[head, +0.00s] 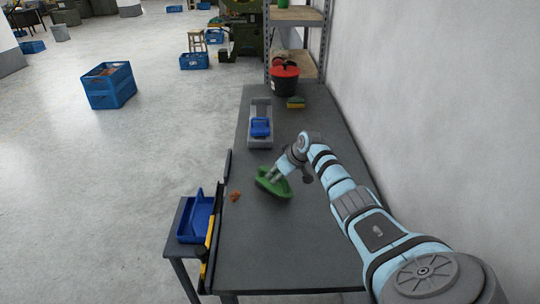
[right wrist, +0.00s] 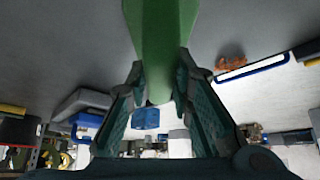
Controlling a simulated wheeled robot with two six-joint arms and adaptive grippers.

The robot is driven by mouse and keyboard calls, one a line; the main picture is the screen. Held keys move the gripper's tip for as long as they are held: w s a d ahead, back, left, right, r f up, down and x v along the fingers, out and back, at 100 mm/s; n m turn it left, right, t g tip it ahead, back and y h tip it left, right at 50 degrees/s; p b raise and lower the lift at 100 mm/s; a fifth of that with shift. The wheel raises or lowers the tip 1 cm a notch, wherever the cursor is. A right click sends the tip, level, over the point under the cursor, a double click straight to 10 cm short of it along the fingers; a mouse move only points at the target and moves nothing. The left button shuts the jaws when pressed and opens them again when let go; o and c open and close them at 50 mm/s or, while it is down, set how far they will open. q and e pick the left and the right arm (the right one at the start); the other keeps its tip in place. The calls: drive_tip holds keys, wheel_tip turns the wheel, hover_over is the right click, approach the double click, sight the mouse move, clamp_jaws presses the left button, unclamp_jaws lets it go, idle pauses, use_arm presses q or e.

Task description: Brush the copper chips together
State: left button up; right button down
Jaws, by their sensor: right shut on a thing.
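A small pile of copper chips (head: 235,196) lies on the grey table (head: 262,250) near its left edge. It also shows in the right wrist view (right wrist: 231,63). My right gripper (head: 274,177) is shut on a green brush (head: 271,186), which is tilted at the table surface to the right of the chips, apart from them. In the right wrist view the green brush (right wrist: 160,40) sits between both fingers of the right gripper (right wrist: 160,95). I cannot tell whether the brush touches the table. My left gripper is not in view.
A blue open tray (head: 187,235) stands on a low stand left of the table. A grey holder with a blue object (head: 261,127), a yellow-green sponge (head: 296,103) and a black-and-red bucket (head: 285,82) are farther back. The near table is clear; a wall stands right.

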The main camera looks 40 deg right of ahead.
drive_tip(key=shift+w+d, duration=0.2)
drive_tip(key=shift+w, duration=0.1)
wheel_tip(320, 180, up, 6)
drive_tip(key=p, duration=0.5)
drive_tip(key=shift+r+p, duration=1.15)
drive_tip(key=shift+p, duration=0.1)
drive_tip(key=shift+f, duration=0.1)
